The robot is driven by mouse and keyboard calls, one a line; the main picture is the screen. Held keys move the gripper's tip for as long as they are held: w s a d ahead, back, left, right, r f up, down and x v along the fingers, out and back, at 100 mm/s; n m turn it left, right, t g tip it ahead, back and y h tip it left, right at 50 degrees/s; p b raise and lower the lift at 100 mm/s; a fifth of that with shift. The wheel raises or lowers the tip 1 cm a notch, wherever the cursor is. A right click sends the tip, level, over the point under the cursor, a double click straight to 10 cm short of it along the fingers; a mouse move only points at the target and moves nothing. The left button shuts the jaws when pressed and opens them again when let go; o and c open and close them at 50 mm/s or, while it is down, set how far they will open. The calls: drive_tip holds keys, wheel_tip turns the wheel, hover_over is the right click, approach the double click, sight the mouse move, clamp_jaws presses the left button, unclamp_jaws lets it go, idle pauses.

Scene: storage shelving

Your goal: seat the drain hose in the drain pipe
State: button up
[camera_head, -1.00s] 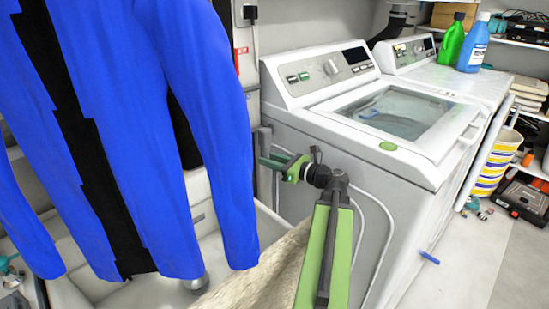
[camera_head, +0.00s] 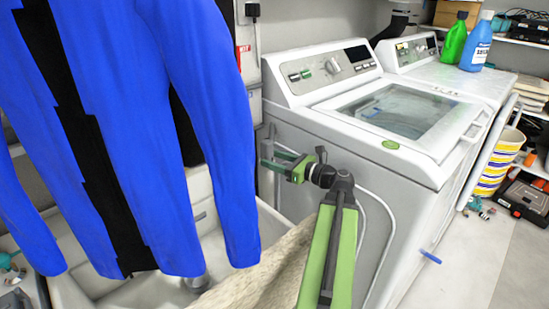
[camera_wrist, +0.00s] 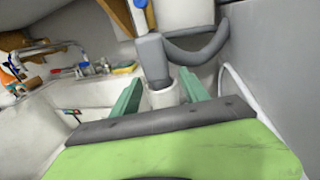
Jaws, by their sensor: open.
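The grey drain hose (camera_wrist: 151,60) curves in from the right in the wrist view, and its end points down at the white drain pipe (camera_wrist: 164,97). The hose's lower end meets the pipe's mouth; I cannot tell how deep it sits. My gripper (camera_wrist: 160,92) is open, its green fingers apart on either side of the hose end and pipe, from this view. In the head view my gripper (camera_head: 273,163) is beside the washer's left side, over the sink edge. A small grey part of the hose (camera_head: 270,131) shows behind it.
The white washer (camera_head: 400,170) stands close on the right of my arm. A blue garment (camera_head: 150,130) hangs on the left, in front of the white sink (camera_head: 200,215). In the wrist view a tap (camera_wrist: 40,48) and a sponge (camera_wrist: 124,68) are at the back left.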

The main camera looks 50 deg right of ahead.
drive_tip(key=s, duration=0.6)
drive_tip(key=shift+s+d+r, duration=0.2)
drive_tip(key=shift+d, duration=0.2)
